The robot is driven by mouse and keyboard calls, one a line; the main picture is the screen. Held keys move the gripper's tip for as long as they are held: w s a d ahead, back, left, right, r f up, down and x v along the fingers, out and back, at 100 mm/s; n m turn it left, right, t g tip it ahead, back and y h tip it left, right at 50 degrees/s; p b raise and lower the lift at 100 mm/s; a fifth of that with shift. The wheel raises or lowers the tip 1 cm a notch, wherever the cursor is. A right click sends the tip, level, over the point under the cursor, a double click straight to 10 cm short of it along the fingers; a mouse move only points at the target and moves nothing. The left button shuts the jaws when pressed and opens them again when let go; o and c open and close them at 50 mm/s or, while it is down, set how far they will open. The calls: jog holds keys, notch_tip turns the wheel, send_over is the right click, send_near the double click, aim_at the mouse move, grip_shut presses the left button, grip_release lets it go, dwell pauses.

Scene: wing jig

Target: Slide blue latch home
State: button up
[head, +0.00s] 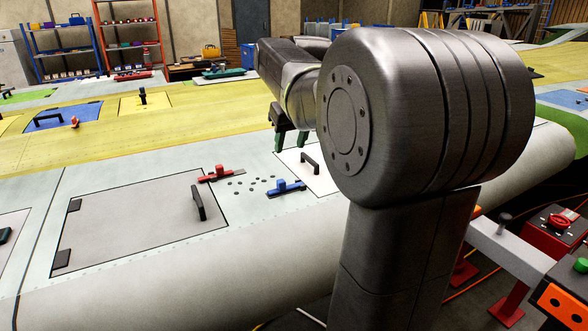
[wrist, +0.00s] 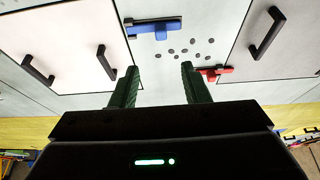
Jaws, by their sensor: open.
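The blue latch (head: 285,188) lies on the pale wing skin, between the grey panel on the left and a white panel on the right. It also shows in the wrist view (wrist: 154,27), beyond my fingertips and a little left of centre. It is a flat bar with a raised block on it. My gripper (head: 292,138) hangs above the wing, behind the blue latch in the head view. Its two green fingers (wrist: 159,72) are apart with nothing between them. My arm hides part of the wing on the right.
A red latch (head: 221,173) sits left of the blue one, with several dark holes (head: 251,183) between them. Black handles stand up from the grey panel (head: 198,203) and the white panel (head: 310,161). A red control box (head: 556,222) stands at the right.

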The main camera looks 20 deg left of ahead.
aim_at(281, 180)
jog(key=x, duration=1.3)
jog(key=shift+s+f+p, duration=0.15)
jog(key=shift+f+p, duration=0.15)
grip_shut()
